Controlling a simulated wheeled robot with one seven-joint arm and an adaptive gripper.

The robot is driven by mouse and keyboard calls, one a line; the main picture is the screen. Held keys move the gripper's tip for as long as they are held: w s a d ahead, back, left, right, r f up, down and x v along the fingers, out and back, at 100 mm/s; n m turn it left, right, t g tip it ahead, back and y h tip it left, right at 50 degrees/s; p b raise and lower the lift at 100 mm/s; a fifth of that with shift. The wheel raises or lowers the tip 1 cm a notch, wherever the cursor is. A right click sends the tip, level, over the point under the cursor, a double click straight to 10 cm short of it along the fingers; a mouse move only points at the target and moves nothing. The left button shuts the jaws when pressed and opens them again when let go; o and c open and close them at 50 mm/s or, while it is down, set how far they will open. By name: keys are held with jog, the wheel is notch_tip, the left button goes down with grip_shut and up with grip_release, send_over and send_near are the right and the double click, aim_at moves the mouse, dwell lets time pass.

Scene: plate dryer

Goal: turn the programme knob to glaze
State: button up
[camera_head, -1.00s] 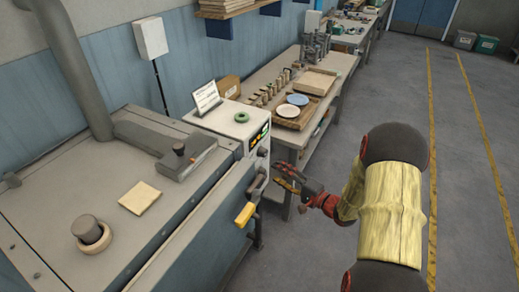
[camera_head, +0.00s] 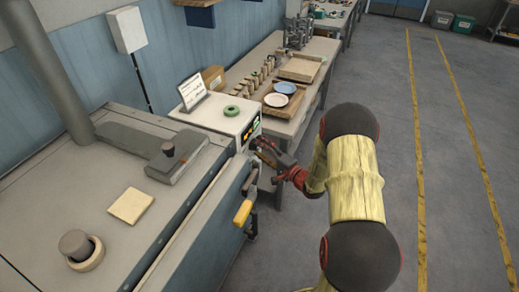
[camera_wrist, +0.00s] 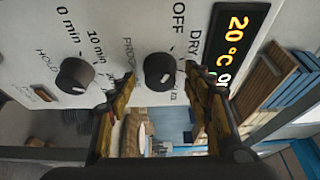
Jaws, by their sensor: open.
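The programme knob (camera_wrist: 158,70) is dark and round, on the pale control panel (camera_wrist: 115,25). In the wrist view the labels OFF and DRY read beside it; the word glaze cannot be made out, as lettering is partly hidden by a fingertip. A pale mark shows on the knob's face. My gripper (camera_wrist: 160,82) is open, with one fingertip on each side of the knob; I cannot tell whether they touch it. In the head view my gripper (camera_head: 268,156) is at the front of the control box (camera_head: 215,112).
A second knob (camera_wrist: 75,75), marked in minutes and HOLD, sits left of the programme knob. A display (camera_wrist: 238,40) reads 20 °C. A yellow handle (camera_head: 243,212) sticks out from the dryer's front. A bench (camera_head: 262,60) with plates stands beyond. The floor at right is clear.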

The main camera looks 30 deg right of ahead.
jog(key=shift+w, duration=0.1)
jog(key=shift+c, duration=0.8)
jog(key=shift+a, duration=0.1)
jog(key=c, duration=0.9)
jog(key=shift+c, duration=0.2)
jog(key=shift+m, duration=0.3)
jog(key=shift+w+d+r+m+g+y+p, duration=0.15)
jog(key=shift+m+g+y+p, duration=1.05)
jog(key=shift+m+p, duration=1.3)
jog(key=shift+d+m+g+y+p, duration=0.1)
jog(key=shift+m+g+y+p, duration=0.75)
jog(key=shift+m+g+p, duration=1.55)
jog(key=shift+w+d+r+m+g+y+p, duration=0.15)
jog(key=shift+m+g+y+p, duration=0.35)
jog(key=shift+m+y+p, duration=1.95)
jog(key=m+h+b, duration=0.1)
jog(key=m+h, duration=0.1)
jog(key=shift+h+b, duration=0.3)
jog(key=shift+h, duration=0.1)
